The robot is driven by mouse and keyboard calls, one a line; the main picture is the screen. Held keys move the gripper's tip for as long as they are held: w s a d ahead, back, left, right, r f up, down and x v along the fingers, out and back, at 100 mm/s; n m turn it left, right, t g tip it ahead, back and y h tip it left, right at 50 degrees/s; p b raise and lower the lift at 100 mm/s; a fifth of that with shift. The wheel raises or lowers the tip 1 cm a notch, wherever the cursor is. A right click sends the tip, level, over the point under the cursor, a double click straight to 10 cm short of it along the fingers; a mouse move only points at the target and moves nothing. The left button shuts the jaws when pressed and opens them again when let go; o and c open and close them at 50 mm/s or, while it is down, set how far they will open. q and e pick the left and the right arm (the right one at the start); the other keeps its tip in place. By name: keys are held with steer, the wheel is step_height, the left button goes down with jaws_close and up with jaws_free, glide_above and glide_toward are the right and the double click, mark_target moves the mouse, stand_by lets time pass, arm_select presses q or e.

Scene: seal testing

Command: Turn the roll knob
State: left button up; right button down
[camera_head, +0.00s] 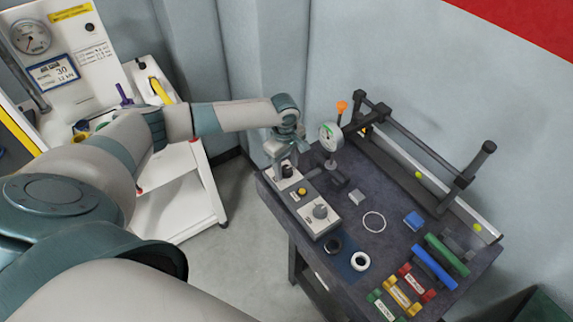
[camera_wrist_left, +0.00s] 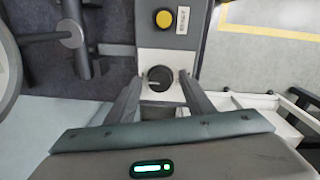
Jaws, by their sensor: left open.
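A pale control box (camera_head: 329,222) lies along the left edge of the dark table. It carries a black round knob (camera_head: 287,171) at its far end, a yellow button (camera_head: 302,191) and a grey knob (camera_head: 320,211). I cannot read which knob is labelled roll. My left gripper (camera_head: 284,164) points down over the black knob. In the left wrist view, the black knob (camera_wrist_left: 159,78) sits between the spread fingertips of my left gripper (camera_wrist_left: 161,80), with the yellow button (camera_wrist_left: 164,18) beyond it. I cannot tell whether the fingers touch the knob. My right gripper is not in view.
A dial gauge (camera_head: 331,136) stands close right of my left gripper. A black rail frame (camera_head: 412,155) runs along the table's back. A white cart (camera_head: 185,200) stands left.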

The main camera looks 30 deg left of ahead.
arm_select(q)
steer(key=shift+c, duration=0.3)
steer(key=c, duration=1)
